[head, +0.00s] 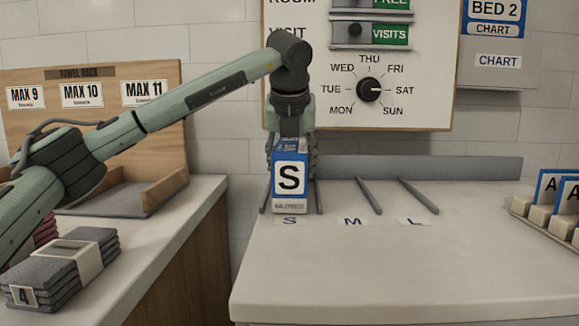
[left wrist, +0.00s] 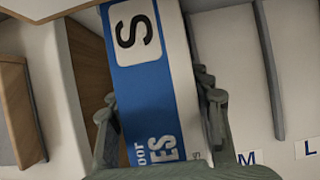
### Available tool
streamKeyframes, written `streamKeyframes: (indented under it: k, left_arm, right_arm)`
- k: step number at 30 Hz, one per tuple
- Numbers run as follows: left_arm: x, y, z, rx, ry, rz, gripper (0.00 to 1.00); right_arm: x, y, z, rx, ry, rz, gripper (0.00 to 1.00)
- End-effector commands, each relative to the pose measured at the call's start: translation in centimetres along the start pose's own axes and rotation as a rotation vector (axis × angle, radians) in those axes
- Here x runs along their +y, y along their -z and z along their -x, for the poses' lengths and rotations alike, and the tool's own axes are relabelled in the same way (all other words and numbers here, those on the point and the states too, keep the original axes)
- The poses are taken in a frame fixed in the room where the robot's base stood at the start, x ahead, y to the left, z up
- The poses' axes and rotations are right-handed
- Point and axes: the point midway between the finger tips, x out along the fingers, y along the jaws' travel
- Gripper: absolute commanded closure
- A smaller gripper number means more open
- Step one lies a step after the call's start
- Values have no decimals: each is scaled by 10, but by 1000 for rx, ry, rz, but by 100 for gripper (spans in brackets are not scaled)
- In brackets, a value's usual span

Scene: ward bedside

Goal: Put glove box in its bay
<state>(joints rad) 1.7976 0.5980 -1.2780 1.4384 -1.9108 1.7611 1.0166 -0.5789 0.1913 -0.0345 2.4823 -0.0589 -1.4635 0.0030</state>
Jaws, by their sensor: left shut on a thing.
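The glove box (head: 290,180) is blue and white with a large black S; it stands roughly upright at the bay marked S (head: 289,221). My left gripper (head: 291,160) comes down from above with its fingers on both sides of the box, shut on it. In the left wrist view the box (left wrist: 150,85) fills the space between the fingers (left wrist: 160,95). Thin grey dividers show on either side of the box in the head view. Whether its base touches the counter I cannot tell. My right gripper is not in view.
The bays marked M (head: 353,221) and L (head: 415,221) are empty, split by grey dividers (head: 418,196). The front of the counter (head: 400,270) is clear. Folded grey towels (head: 45,275) lie on the left counter; a card rack (head: 540,212) stands at right.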

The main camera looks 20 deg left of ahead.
Motion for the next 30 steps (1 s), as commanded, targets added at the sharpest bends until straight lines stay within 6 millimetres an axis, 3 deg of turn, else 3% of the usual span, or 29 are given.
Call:
streamKeyframes:
  k: [12,13,17,30]
  left_arm:
    - [-1,1,0,-2,1,1,96]
    - [-1,1,-1,1,0,1,48]
    - [-1,1,-1,0,0,1,32]
    - [-1,0,5,-2,1,1,30]
  right_arm:
    - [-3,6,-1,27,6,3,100]
    - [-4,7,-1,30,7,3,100]
    - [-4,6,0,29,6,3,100]
    - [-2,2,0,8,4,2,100]
